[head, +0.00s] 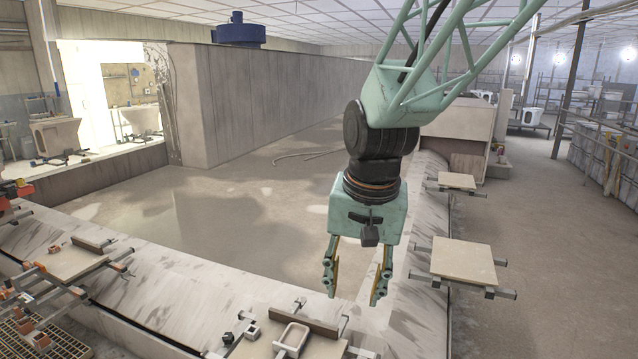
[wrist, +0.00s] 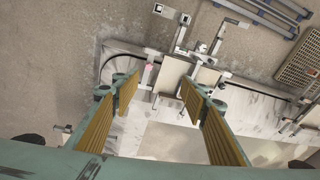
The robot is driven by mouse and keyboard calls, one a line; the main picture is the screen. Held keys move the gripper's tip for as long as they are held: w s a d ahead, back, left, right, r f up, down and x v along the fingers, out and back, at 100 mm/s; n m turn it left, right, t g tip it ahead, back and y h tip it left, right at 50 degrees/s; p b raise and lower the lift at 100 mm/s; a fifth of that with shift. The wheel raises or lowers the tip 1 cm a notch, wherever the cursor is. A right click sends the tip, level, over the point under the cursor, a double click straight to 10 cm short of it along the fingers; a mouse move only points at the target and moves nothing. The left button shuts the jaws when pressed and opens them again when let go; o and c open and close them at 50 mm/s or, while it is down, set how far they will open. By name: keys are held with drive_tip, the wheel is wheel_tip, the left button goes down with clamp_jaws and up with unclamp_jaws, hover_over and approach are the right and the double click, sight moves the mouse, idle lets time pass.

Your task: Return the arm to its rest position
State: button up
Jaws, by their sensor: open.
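My gripper (head: 356,278) is green and hangs down from my arm in the middle of the head view. Its two fingers are spread apart, with nothing between them. It is in the air above the pale track, behind the near board. In the wrist view my gripper (wrist: 160,95) shows two fingers with ribbed yellow pads, wide apart and empty. Below and beyond the fingertips lies a pale board (wrist: 178,85) with small fixtures, out of contact with them.
A near board carries a white basin-like piece (head: 292,338) and a dark bar. Two bare boards (head: 463,262) (head: 456,181) stick out on the right. A left board (head: 75,262) has clamps. A grating (wrist: 300,62) shows in the wrist view. The floor at right is clear.

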drive_tip(key=s+d+r+n, duration=0.1)
drive_tip(key=s+d+r, duration=0.2)
drive_tip(key=s, duration=0.6)
drive_tip(key=s+d+r+t, duration=0.1)
drive_tip(key=s+d+r, duration=0.2)
drive_tip(key=s+d, duration=0.3)
drive_tip(key=s+d+r+n, duration=0.1)
drive_tip(key=s+d+r, duration=0.3)
drive_tip(key=s, duration=0.9)
drive_tip(key=shift+s+d+n+t+h, duration=0.3)
drive_tip(key=shift+s+d+t, duration=0.1)
drive_tip(key=shift+d, duration=0.1)
drive_tip(key=shift+r, duration=0.1)
idle(0.5)
idle(0.5)
